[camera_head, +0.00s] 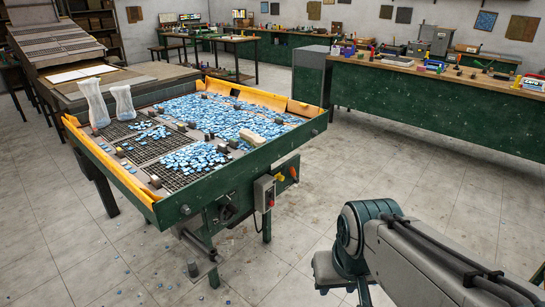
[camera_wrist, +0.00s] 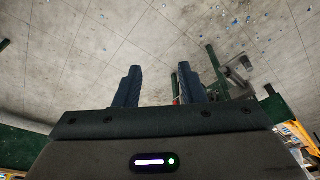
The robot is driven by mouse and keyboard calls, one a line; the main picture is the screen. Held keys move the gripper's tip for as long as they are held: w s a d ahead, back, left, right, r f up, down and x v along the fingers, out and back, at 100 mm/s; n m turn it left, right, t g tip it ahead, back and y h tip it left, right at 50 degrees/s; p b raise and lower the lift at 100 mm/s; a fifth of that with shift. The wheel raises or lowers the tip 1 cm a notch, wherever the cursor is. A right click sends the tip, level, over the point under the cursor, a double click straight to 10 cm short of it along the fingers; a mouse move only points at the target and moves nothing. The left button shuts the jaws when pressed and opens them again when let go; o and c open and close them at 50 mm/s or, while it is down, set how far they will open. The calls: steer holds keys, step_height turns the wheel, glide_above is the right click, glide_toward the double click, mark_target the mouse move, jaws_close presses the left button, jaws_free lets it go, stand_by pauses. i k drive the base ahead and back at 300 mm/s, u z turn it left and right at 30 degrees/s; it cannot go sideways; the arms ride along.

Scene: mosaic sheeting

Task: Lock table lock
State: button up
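The sheeting table (camera_head: 235,178) has a green frame and a yellow inner rim, and blue and white tiles lie on it. On its near green side are a dark lever-like fitting (camera_head: 228,208), a grey switch box (camera_head: 265,192) with a red part, and orange knobs (camera_head: 293,173). I cannot tell which fitting is the table lock. My gripper (camera_wrist: 162,78) is open and empty in the wrist view, its two dark fingers well apart. Behind the right finger, table parts (camera_wrist: 240,68) show beyond the fingertips, not touching them. In the head view my arm is at the lower right, clear of the table.
A pedal-like part (camera_head: 195,268) sits low under the table's near side. Loose tiles are scattered on the floor. A long green workbench (camera_head: 440,105) with tools stands at the back right. The tiled floor (camera_head: 300,240) between my arm and the table is open.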

mark_target(281, 177)
steer(key=z, duration=0.35)
steer(key=i, duration=2)
steer(key=u, duration=0.1)
